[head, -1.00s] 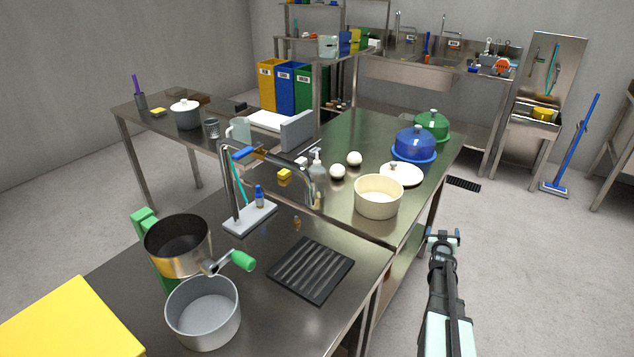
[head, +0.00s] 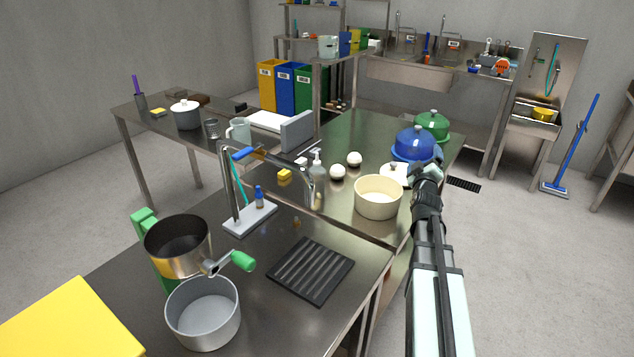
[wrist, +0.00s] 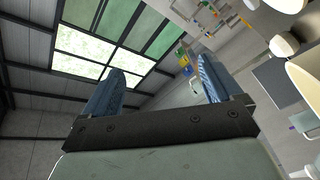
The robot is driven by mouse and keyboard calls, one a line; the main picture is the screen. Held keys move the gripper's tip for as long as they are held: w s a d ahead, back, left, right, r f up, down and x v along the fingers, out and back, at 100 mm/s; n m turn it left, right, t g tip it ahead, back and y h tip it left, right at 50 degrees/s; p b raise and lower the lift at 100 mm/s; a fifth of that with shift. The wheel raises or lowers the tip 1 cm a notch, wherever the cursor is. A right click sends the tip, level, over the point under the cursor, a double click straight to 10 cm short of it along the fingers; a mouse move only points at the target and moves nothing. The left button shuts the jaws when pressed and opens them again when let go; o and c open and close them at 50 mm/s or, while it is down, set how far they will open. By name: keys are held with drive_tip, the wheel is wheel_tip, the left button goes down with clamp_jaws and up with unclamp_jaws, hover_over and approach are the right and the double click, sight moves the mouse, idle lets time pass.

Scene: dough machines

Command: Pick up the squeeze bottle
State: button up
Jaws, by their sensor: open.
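A clear pump-top bottle (head: 317,172) stands upright on the far steel counter, left of the cream pot, partly behind the tap-like metal arm. A small blue-capped bottle (head: 259,197) stands upright on the pale base of a metal stand. Which of them is the squeeze bottle I cannot tell for sure. My gripper (head: 428,170) is at the counter's right side, beside the white lid and in front of the blue dome, well right of both bottles. In the wrist view my gripper (wrist: 162,78) shows two spread blue fingers with nothing between them.
The cream pot (head: 378,198), white lid (head: 392,174) and blue dome (head: 415,144) are close to my gripper. White balls (head: 337,172) lie near the pump bottle. The metal stand (head: 229,190) rises in front. A black ridged mat (head: 311,270) lies nearer.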

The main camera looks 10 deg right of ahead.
drive_tip(key=a+n+t+y, duration=0.2)
drive_tip(key=a+n+y, duration=0.3)
drive_tip(key=a+n, duration=1.2)
drive_tip(key=n+g+y, duration=0.1)
drive_tip(key=n+y, duration=0.6)
drive_tip(key=n, duration=0.9)
approach(321, 182)
drive_tip(key=shift+w+d+r, duration=0.1)
drive_tip(key=shift+w+r, duration=0.15)
drive_tip(key=shift+r, duration=0.2)
drive_tip(key=shift+w+r, duration=0.3)
drive_tip(key=shift+r, duration=0.2)
drive_tip(key=shift+s+f+n+g, duration=0.1)
drive_tip(key=shift+f+n+g, duration=0.3)
drive_tip(key=shift+f, duration=0.2)
drive_tip(key=shift+w+a+f, duration=0.1)
drive_tip(key=shift+w+a, duration=0.1)
drive_tip(key=shift+w, duration=0.05)
drive_tip(key=x, duration=0.8)
drive_tip(key=shift+x, duration=2.65)
drive_tip(key=shift+a, duration=0.1)
